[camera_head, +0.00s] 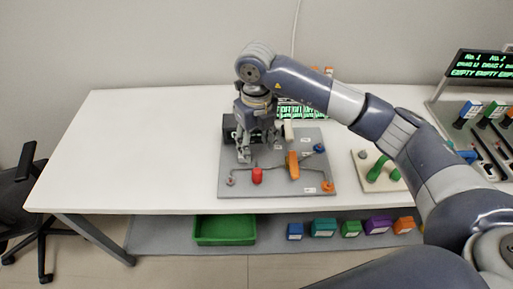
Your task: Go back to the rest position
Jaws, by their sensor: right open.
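My right gripper (244,157) hangs above the back left part of a grey panel (238,188) on the white table, pointing down. Its fingers look apart, and I see nothing held between them. It covers part of a black device (229,127) and part of a green-lit display (302,112) at the panel's back. My right arm reaches in from the right, across the back of the table. My left gripper is not in the picture.
The panel carries a red knob (257,176), an orange handle (293,166) and a blue knob (319,148). A board with a green part (378,169) lies right of it. The white table (130,150) is clear at left. A green bin (224,230) and colored boxes sit below.

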